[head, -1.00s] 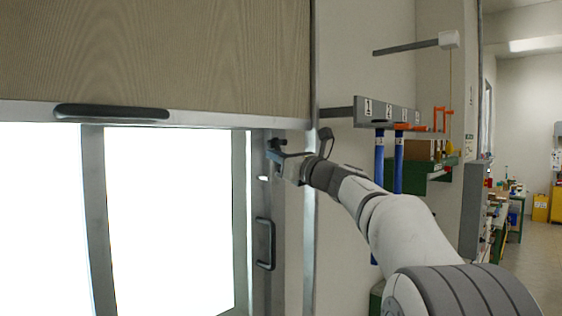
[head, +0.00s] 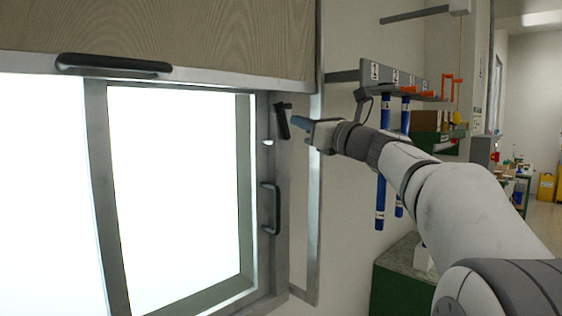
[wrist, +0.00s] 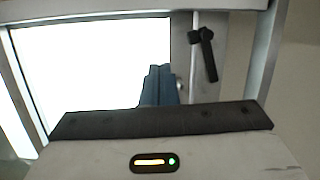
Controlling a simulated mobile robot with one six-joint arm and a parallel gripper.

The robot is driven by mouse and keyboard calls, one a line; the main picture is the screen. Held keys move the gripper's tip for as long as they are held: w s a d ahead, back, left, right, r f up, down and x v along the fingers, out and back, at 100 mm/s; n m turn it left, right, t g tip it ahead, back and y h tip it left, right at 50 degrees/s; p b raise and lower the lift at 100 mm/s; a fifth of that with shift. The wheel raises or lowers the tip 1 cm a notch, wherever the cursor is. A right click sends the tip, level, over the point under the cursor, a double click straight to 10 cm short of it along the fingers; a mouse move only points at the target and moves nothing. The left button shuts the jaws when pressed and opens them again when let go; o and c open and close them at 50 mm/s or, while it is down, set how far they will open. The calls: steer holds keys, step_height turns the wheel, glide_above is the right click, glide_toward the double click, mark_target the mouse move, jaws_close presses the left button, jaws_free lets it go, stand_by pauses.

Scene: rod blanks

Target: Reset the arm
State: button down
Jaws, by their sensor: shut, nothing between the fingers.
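My gripper (head: 298,123) is in the middle of the head view, in front of the window frame's right side. Its blue fingers also show in the wrist view (wrist: 159,86), pressed together with nothing between them. A black latch handle (head: 283,121) on the frame hangs just left of the fingertips, with a small gap apparent between them. The latch also shows in the wrist view (wrist: 204,54), up and right of the fingers, pointing down. My arm reaches in from the lower right.
A bright window has a black pull handle (head: 269,208) on its frame. A wood-faced shutter (head: 170,35) with a black grip (head: 113,66) hangs above. Blue rods (head: 381,200) hang from a numbered rack (head: 394,76) beside my arm. A green cabinet (head: 388,292) stands below.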

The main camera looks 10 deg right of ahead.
steer(key=s+a+f+n+g+h, duration=0.2)
steer(key=s+a+f+n+g, duration=0.3)
steer(key=f, duration=0.6)
steer(key=s+a+f+n+g+h, duration=0.1)
steer(key=s+f+n+g+h, duration=0.15)
steer(key=s+f+n, duration=0.65)
steer(key=s+d+f+n+g+h, duration=0.2)
steer(key=s+d+f+n+h, duration=0.2)
steer(key=s+f+n, duration=0.3)
steer(key=s+d+f+n+g+h, duration=0.3)
steer(key=s+f+n, duration=0.3)
steer(key=s+f, duration=0.5)
step_height(320, 180, down, 7)
steer(key=shift+s+d+r+n+h, duration=0.2)
steer(key=shift+d+n+h, duration=0.2)
steer(key=shift+h, duration=0.35)
